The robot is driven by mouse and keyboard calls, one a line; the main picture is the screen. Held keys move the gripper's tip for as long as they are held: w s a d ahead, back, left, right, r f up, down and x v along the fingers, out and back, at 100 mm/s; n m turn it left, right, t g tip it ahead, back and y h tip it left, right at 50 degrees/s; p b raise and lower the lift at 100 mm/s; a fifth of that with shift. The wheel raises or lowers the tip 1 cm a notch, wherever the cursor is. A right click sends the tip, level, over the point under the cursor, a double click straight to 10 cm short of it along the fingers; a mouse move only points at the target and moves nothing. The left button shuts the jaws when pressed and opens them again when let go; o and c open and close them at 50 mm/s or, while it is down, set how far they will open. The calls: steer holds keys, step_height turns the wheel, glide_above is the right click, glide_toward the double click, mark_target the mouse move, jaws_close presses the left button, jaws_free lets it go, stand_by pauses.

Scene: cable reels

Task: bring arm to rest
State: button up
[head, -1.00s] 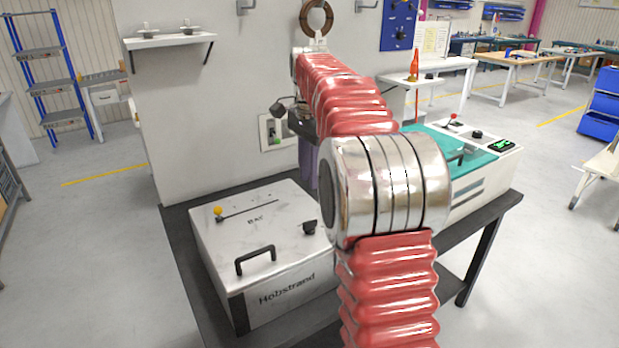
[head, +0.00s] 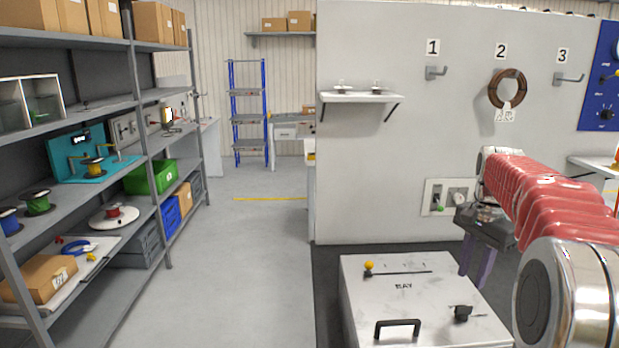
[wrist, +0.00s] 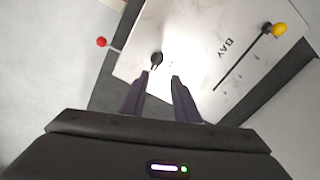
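The box carries a yellow knob (head: 369,265), a black knob (head: 462,313) and a black handle (head: 397,325). A brown ring (head: 493,88) hangs on hook 2 of the wall panel. A shelf rack (head: 140,100) with reels stands left. The floor aisle (head: 250,250) is clear.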

steer(key=s+a+f+n+t, duration=0.1)
steer(key=s+a+n+t, duration=0.1)
steer(key=s+a+n, duration=0.4)
steer(key=s+a+f+n+t, duration=0.2)
steer(key=s+a+n, duration=0.5)
steer(key=s+a, duration=0.8)
steer(key=shift+s+a+f+t, duration=0.2)
steer(key=shift+s+t, duration=0.3)
steer(key=shift+s, duration=2.8)
